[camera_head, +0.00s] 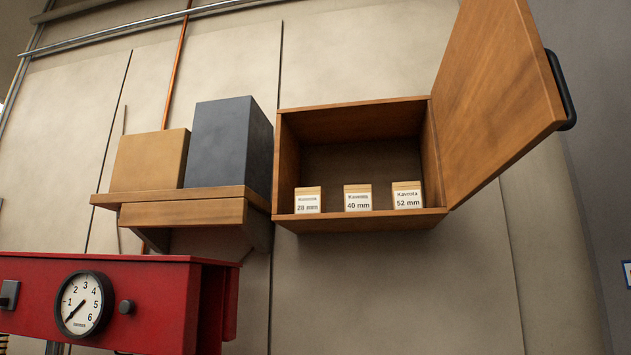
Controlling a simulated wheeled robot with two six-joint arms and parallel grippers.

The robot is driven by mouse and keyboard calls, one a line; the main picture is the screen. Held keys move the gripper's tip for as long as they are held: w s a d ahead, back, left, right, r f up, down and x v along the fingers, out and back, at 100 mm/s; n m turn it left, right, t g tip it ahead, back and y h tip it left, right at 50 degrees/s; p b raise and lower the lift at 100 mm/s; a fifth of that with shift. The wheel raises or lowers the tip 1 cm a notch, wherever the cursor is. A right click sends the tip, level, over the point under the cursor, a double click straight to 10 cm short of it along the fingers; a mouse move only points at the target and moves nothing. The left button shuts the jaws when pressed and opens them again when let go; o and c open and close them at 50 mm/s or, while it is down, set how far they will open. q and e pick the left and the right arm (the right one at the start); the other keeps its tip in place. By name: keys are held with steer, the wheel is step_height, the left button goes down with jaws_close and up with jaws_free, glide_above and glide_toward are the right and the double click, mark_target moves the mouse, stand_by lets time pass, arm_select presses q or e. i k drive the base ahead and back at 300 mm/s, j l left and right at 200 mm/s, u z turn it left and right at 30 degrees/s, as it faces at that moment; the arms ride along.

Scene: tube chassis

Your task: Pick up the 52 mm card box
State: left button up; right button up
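The 52 mm card box (407,197) is a small tan box with a white label. It stands upright at the right end of an open wooden wall cabinet (350,224). The 40 mm box (358,199) stands in the middle and the 28 mm box (307,201) at the left, with gaps between them. The cabinet door (498,95) is swung open to the right, close to the 52 mm box's side. Neither of my grippers shows in the head view.
A wooden wall shelf (182,212) left of the cabinet holds a tan box (150,160) and a taller grey box (227,147). A red cabinet (150,275) with a round gauge (83,304) stands at the lower left. The wall below the cabinet is clear.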

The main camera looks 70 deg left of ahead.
mark_target(408, 195)
steer(key=u, duration=2)
